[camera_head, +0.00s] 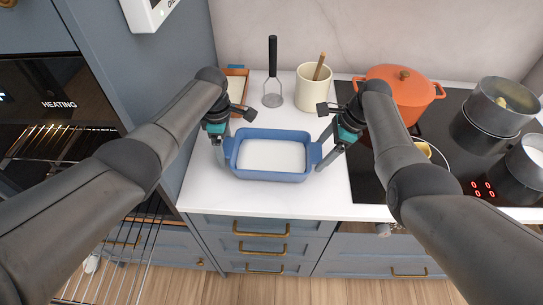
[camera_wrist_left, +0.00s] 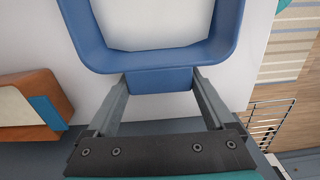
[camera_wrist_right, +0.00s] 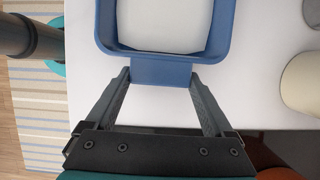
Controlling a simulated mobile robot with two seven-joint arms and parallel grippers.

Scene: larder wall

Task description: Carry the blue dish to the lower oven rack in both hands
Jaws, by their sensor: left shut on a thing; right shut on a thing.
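The blue dish (camera_head: 270,177) is rectangular with a white inside and a handle tab at each short end. In the head view it is at the white counter's front, left of the hob; I cannot tell whether it touches the counter. My left gripper (camera_head: 226,152) is shut on its left handle, which shows in the left wrist view (camera_wrist_left: 160,80). My right gripper (camera_head: 320,154) is shut on its right handle, seen in the right wrist view (camera_wrist_right: 161,71). The oven (camera_head: 50,110) is at the left, lit inside and marked HEATING. A wire rack (camera_head: 125,262) shows low at the left, partly hidden by my left arm.
An orange pot (camera_head: 398,92), steel pots (camera_head: 490,115) and a pan are on the black hob at the right. A cream utensil crock (camera_head: 312,90), a masher (camera_head: 272,85) and a wooden box (camera_head: 237,85) stand behind the dish. Blue drawers (camera_head: 262,228) are below the counter.

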